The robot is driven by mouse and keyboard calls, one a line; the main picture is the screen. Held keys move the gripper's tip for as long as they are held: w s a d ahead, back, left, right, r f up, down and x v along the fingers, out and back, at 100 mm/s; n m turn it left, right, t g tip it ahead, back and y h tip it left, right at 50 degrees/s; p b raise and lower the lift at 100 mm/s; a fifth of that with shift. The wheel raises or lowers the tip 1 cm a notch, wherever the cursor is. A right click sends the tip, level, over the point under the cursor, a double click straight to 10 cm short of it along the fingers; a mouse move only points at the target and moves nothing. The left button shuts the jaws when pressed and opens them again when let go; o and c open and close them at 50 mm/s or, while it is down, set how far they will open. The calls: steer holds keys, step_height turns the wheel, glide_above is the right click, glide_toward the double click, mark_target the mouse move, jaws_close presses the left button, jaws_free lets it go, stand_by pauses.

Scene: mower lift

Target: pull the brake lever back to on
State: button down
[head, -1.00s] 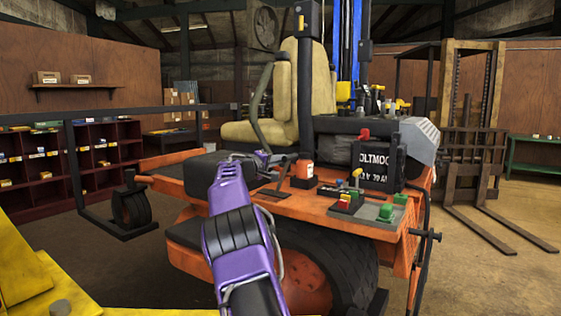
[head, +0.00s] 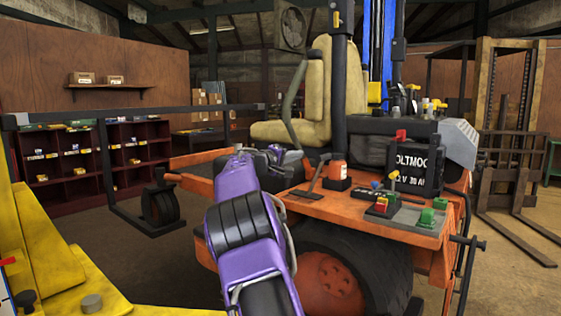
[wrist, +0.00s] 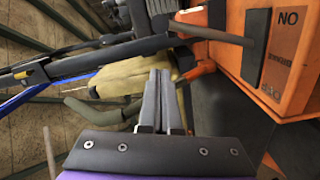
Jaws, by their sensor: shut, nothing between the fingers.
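The brake lever (head: 319,171) is a thin dark rod rising tilted from a black slot plate on the orange mower deck (head: 345,208) in the head view. In the wrist view the lever (wrist: 212,34) is a grey-brown rod sticking out of a black plate (wrist: 257,47), beside an orange label reading ON upside down. My gripper (wrist: 164,73) is shut and empty, with its grey fingers together. A gap shows between the fingertips and the lever. In the head view my purple arm reaches over the deck, left of the lever, and partly hides the gripper.
A battery (head: 414,167) and a switch panel (head: 400,212) are to the right. The beige seat (head: 290,131) is behind. A yellow frame (head: 60,255) is at the lower left.

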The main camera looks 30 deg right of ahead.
steer(key=v, duration=0.6)
steer(key=shift+a, duration=0.25)
steer(key=shift+s, duration=0.1)
